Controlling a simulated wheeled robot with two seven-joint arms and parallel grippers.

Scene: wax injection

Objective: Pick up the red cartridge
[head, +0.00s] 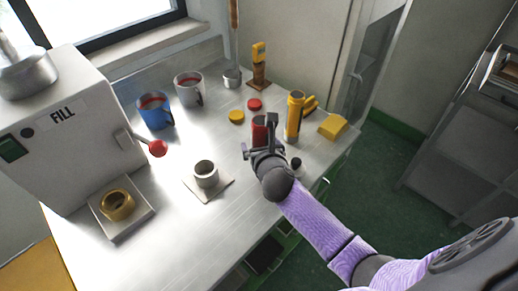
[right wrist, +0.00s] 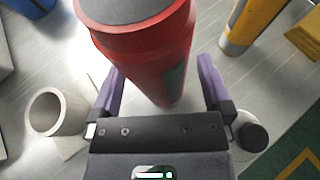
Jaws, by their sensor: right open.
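The red cartridge (head: 259,130) stands upright on the metal table in the head view, partly hidden by my right gripper. In the right wrist view the red cartridge (right wrist: 150,50) is large, with a grey top and a dark green patch on its side. My right gripper (head: 259,137) is open at the cartridge. In the right wrist view its two purple fingers (right wrist: 160,78) lie on either side of the cartridge's lower part, with a gap visible on the right. Contact on the left cannot be told. My left gripper is not in view.
A yellow cylinder (head: 294,117) and yellow block (head: 333,126) stand right of the cartridge. A black-capped piece (head: 296,163) is near the arm. A grey cup (head: 205,173) stands to the left. The FILL machine (head: 65,150) is far left.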

